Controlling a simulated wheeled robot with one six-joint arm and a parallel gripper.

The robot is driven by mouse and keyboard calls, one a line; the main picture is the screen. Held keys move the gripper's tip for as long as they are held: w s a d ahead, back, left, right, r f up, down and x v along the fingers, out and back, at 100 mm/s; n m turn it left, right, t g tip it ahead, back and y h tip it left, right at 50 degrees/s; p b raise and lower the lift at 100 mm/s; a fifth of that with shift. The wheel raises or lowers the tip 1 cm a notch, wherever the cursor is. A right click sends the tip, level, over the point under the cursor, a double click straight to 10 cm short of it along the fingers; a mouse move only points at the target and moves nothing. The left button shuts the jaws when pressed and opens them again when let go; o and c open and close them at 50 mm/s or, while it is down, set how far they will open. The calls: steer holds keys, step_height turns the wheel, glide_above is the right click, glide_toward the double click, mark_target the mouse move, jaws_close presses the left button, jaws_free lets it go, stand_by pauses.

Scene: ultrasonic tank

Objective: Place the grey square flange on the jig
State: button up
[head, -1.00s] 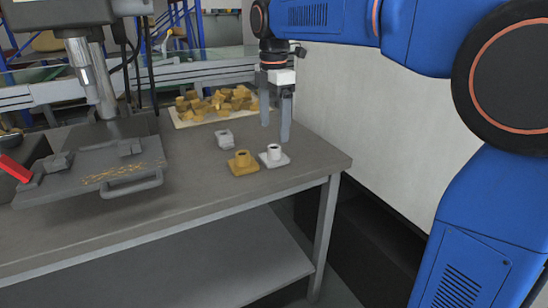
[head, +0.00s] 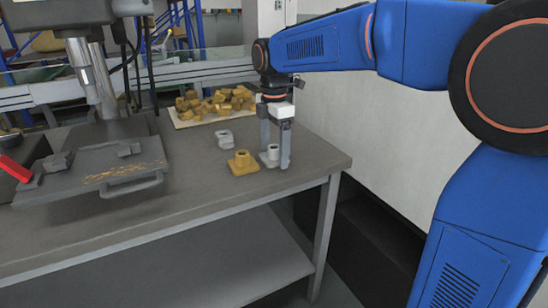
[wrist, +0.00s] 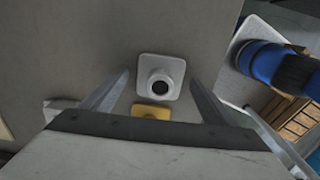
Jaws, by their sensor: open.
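The light grey square flange (head: 272,154) stands on the workbench, its round collar facing up. In the wrist view the flange (wrist: 146,68) shows its whole square base between my two fingers. My gripper (head: 275,160) is open, pointing down, with a finger on either side of the flange. In the wrist view the gripper (wrist: 160,79) has visible gaps to the flange on both sides. The jig is likely the dark grey plate with blocks (head: 110,177) under the drill press at the left; I cannot tell for certain.
A brass square flange (head: 242,164) sits close left of the grey one; it also shows in the wrist view (wrist: 150,111). Another grey part (head: 224,138) lies behind it. A board of brass pieces (head: 184,121) is at the back. The bench (head: 215,195) is clear in front.

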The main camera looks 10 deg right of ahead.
steer(key=c, duration=1.4)
